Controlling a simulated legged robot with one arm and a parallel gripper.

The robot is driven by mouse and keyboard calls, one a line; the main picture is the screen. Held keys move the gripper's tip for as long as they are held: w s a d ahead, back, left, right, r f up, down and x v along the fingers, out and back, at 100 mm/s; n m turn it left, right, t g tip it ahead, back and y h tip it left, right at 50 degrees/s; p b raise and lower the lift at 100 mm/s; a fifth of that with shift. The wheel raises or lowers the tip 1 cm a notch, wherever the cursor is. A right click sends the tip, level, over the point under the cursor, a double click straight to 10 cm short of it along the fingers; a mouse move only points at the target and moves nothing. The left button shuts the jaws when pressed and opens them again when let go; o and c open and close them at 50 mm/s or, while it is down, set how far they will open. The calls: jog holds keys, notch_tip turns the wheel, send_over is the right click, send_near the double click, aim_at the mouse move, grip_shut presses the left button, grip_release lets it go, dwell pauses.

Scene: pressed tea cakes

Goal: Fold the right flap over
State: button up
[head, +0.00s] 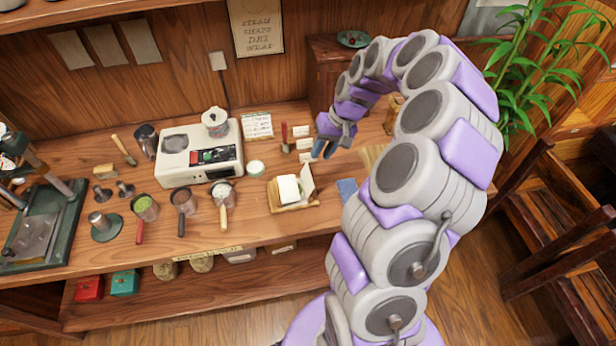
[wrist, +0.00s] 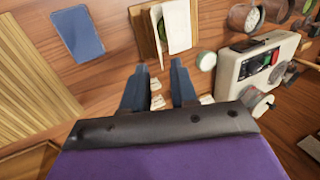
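A white paper wrapper (head: 288,189) lies on a small wooden board (head: 297,207) on the counter. Its left part lies flat, and its right flap (head: 307,180) stands up, tilted. In the wrist view the wrapper (wrist: 178,27) is at the top, with a strip of green tea cake (wrist: 161,32) showing between the papers. My gripper (head: 329,146) is behind and to the right of the wrapper, apart from it. In the wrist view its two fingers (wrist: 159,82) are spread with nothing held between them.
A blue cloth (head: 347,189) lies right of the board, near a slatted wooden mat (head: 372,156). A white machine (head: 200,155) and several handled cups stand to the left. Small white cards (head: 304,145) and a red-handled tool (head: 284,137) are behind the wrapper.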

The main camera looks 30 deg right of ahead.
aim_at(310, 175)
jog(key=x, duration=0.3)
jog(key=b+x, duration=0.1)
jog(key=x, duration=0.6)
jog(key=shift+d+f+b, duration=0.25)
jog(key=shift+b, duration=0.1)
jog(key=shift+a+f, duration=0.35)
jog(key=shift+d, duration=0.1)
jog(key=shift+d, duration=0.1)
jog(key=shift+c, duration=1.4)
grip_shut()
